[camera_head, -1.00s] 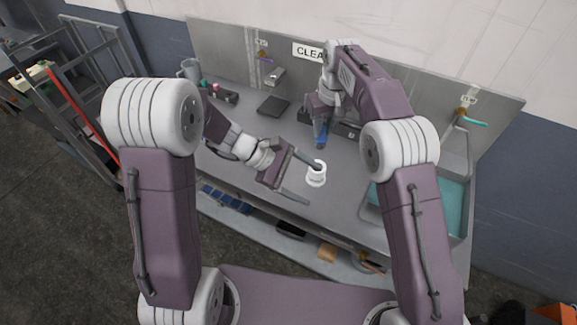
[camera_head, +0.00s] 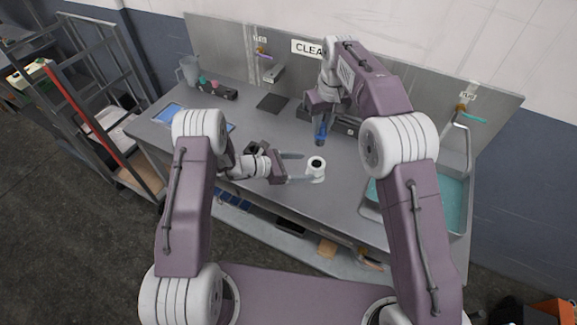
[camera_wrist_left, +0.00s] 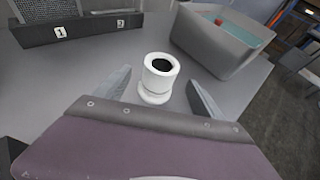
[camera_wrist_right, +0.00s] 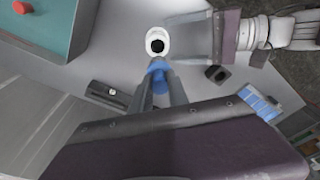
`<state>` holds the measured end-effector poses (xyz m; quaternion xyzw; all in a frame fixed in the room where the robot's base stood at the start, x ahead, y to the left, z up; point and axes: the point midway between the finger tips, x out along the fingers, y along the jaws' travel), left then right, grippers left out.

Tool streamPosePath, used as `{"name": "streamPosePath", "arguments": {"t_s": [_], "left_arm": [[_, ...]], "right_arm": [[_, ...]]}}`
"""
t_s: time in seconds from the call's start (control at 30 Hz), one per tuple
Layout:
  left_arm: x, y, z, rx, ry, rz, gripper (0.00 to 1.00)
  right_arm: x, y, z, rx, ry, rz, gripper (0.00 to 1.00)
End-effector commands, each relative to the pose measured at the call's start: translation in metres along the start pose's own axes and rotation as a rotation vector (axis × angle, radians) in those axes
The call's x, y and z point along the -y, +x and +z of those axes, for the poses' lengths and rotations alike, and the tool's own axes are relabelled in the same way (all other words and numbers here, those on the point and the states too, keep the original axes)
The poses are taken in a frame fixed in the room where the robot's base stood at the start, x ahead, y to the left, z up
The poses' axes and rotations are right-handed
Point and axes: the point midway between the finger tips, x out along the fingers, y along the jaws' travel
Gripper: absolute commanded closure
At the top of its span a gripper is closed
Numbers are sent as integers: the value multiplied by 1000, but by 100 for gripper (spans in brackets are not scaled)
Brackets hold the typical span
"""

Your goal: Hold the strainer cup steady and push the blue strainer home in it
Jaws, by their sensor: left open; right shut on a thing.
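The white strainer cup (camera_head: 316,168) stands upright on the grey worktop. In the left wrist view the cup (camera_wrist_left: 157,80) shows a dark open mouth and stands between and just beyond my left fingertips. My left gripper (camera_head: 302,167) is open, its fingers pointing at the cup from the left. My right gripper (camera_head: 320,138) is shut on the blue strainer (camera_head: 320,131) and holds it above the worktop, behind the cup. In the right wrist view the blue strainer (camera_wrist_right: 157,72) is between the fingertips, just short of the cup (camera_wrist_right: 157,42).
A grey basin of teal water (camera_head: 452,196) is at the right end of the worktop. Numbered holders (camera_wrist_left: 80,30) stand at the back. A dark flat pad (camera_head: 272,103) and a grey jug (camera_head: 188,70) are further left. The front worktop is clear.

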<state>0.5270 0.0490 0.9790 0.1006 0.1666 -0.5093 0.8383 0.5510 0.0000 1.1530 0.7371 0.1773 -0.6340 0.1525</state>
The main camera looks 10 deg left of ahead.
Motion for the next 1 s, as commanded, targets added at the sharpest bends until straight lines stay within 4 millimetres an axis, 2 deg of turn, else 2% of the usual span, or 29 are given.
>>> {"name": "streamPosePath", "arguments": {"t_s": [0.1,0.3,0.63,0.67,0.9,0.93,1.0], "left_arm": [[1,27,0,-1,3,-3,22],[0,54,0,-1,1,-1,22],[0,60,0,-1,0,0,22],[0,60,0,-1,0,0,25],[0,60,0,-1,1,1,91],[0,60,0,-1,1,0,95],[0,60,0,0,1,0,95]], "right_arm": [[0,0,0,0,0,0,100],[0,0,0,0,0,0,100],[0,0,0,0,0,0,100],[0,0,0,0,0,0,100],[0,0,0,0,0,0,100],[0,0,0,0,0,0,100],[0,6,1,3,-1,0,100]]}}
